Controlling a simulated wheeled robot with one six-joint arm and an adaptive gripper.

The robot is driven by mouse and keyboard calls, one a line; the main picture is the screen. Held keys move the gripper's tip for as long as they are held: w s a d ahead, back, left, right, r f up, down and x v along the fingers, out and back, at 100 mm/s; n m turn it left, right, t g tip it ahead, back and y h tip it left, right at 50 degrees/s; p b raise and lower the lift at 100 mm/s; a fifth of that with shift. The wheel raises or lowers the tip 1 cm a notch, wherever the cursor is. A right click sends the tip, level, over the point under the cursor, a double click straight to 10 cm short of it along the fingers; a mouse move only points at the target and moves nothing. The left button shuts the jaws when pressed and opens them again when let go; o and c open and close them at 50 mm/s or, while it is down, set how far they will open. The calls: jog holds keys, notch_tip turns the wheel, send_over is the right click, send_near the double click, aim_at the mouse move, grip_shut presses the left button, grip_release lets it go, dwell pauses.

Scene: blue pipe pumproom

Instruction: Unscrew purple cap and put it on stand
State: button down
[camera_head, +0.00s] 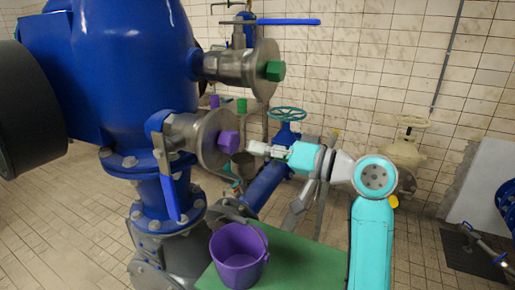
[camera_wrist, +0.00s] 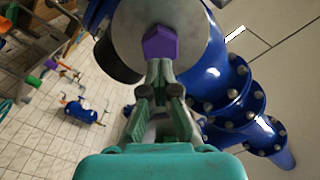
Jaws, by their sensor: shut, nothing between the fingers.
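The purple cap (camera_head: 228,142) is a hexagonal piece at the centre of the lower steel flange (camera_head: 208,139) on the blue pump. It also shows in the wrist view (camera_wrist: 161,44), at the top middle, on the round flange face (camera_wrist: 195,25). My gripper (camera_head: 250,147) points left at the cap from the right, close to it. In the wrist view its fingertips (camera_wrist: 160,66) are together just below the cap, with nothing held between them. I cannot tell whether the tips touch the cap. No separate stand is clearly recognisable; a green-topped surface (camera_head: 300,262) stands at the bottom.
A purple bucket (camera_head: 238,258) sits on the green surface, below my gripper. A green cap (camera_head: 274,71) is on the upper flange (camera_head: 240,68). A blue lever handle (camera_head: 170,180) hangs left of the lower flange. A teal handwheel valve (camera_head: 286,114) stands behind my gripper. Tiled floor lies around.

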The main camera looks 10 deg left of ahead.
jog(key=c, duration=1.4)
grip_release()
